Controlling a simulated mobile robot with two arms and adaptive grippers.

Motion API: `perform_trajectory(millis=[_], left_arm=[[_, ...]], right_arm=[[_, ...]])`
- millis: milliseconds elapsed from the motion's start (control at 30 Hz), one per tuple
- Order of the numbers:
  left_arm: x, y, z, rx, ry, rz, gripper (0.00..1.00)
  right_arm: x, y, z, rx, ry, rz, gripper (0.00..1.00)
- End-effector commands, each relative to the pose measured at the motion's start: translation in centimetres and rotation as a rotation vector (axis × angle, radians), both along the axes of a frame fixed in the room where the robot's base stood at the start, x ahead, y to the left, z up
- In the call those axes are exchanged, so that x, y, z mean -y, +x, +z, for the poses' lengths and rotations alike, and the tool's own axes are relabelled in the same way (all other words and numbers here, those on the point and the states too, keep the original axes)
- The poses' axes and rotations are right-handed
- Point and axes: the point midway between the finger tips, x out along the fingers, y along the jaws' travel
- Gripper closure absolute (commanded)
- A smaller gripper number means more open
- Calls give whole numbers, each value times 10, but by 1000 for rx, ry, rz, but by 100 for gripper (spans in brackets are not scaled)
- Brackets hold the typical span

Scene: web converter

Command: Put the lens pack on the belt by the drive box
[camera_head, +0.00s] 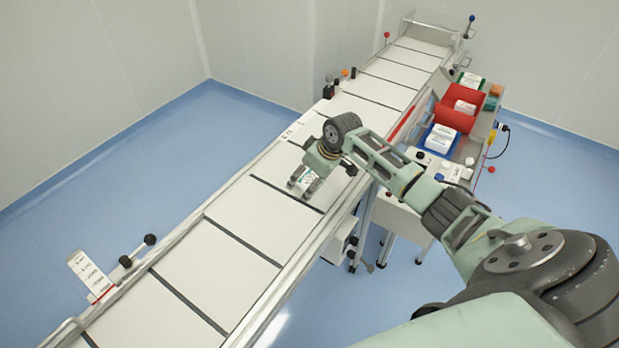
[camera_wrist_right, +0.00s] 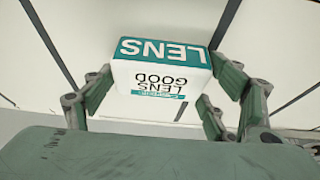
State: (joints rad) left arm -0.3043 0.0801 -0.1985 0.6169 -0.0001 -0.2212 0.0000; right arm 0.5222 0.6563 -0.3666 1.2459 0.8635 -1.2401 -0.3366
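The lens pack (camera_wrist_right: 160,78) is a white and teal box with LENS lettering, upside down in the right wrist view. My right gripper (camera_head: 312,187) is over the belt (camera_head: 262,215), pointing down, with the pack between its fingers. In the wrist view the right gripper's fingers (camera_wrist_right: 160,85) close against both sides of the pack. In the head view the pack (camera_head: 303,179) is partly hidden by the fingers. I cannot tell whether its underside touches the belt. I cannot clearly identify the drive box. My left gripper is not in view.
Dark and orange fittings (camera_head: 338,82) line the belt's far edge. A side bench at the right holds a red bin (camera_head: 460,107), a blue bin (camera_head: 437,140) and several packs. A white label card (camera_head: 89,273) stands at the lower left. The near belt sections are bare.

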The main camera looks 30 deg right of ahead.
Motion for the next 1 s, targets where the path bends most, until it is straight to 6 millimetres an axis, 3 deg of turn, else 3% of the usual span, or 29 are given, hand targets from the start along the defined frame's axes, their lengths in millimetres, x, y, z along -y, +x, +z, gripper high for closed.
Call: perform_trajectory(millis=[200, 633, 767, 1000], left_arm=[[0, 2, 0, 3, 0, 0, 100], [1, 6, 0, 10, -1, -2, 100], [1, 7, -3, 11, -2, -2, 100], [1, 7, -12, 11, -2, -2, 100]], right_arm=[[0, 0, 0, 0, 0, 0, 4], [1, -1, 6, 1, -1, 1, 4], [5, -7, 23, 3, -2, 0, 4], [12, -26, 71, 4, -3, 0, 4]])
